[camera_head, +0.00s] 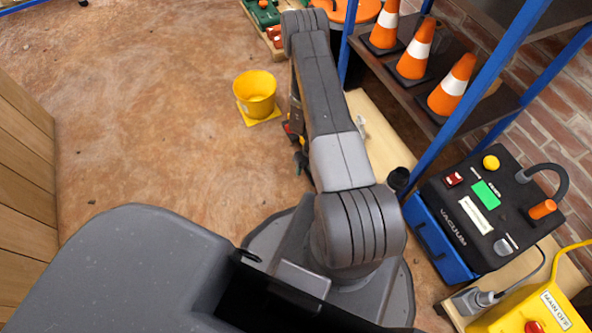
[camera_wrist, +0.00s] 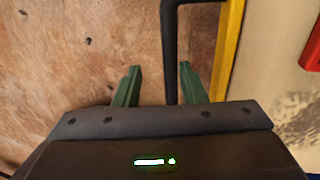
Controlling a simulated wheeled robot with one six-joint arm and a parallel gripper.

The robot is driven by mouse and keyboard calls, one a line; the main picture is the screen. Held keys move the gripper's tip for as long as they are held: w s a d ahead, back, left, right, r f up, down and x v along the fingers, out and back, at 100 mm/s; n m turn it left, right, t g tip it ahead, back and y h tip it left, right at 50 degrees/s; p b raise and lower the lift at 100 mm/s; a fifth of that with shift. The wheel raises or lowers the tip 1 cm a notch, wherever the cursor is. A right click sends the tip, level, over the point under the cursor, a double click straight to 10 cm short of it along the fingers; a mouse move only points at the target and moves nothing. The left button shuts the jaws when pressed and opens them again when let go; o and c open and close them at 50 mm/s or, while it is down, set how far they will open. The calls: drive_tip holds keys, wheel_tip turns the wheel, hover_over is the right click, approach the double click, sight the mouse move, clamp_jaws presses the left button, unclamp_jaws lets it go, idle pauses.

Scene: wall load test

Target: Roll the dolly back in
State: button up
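My gripper (camera_wrist: 159,70) shows in the wrist view with its two green fingers apart. A black bar (camera_wrist: 169,40) stands between the fingers, nearer the right one, with a gap on the left. The bar bends to the right at the top edge of the view. I cannot tell whether it is the dolly's handle. A yellow edge (camera_wrist: 228,48) runs beside it on the right, next to a pale surface (camera_wrist: 265,60). In the head view my arm reaches away and mostly hides the gripper. No whole dolly can be made out there.
A yellow bucket (camera_head: 256,93) stands on the brown floor, left of my arm. A blue-framed shelf (camera_head: 465,85) with orange cones (camera_head: 413,54) stands on the right. A vacuum unit (camera_head: 477,210) and a yellow box (camera_head: 535,312) are nearer. The floor (camera_head: 150,110) at left is open.

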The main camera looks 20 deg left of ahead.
drive_tip(key=s+a+r+p+v, duration=0.15)
drive_tip(key=p+v, duration=0.35)
drive_tip(key=v, duration=0.8)
drive_tip(key=b+x, duration=1)
drive_tip(key=x, duration=0.4)
drive_tip(key=shift+s+a+f, duration=0.2)
drive_tip(key=shift+s, duration=0.1)
drive_tip(key=s+a+p+v, duration=0.1)
drive_tip(key=p+v, duration=0.9)
drive_tip(key=v, duration=0.4)
drive_tip(key=b+x, duration=0.4)
drive_tip(key=x, duration=1)
drive_tip(key=shift+b, duration=0.3)
drive_tip(key=shift+d, duration=0.15)
clamp_jaws()
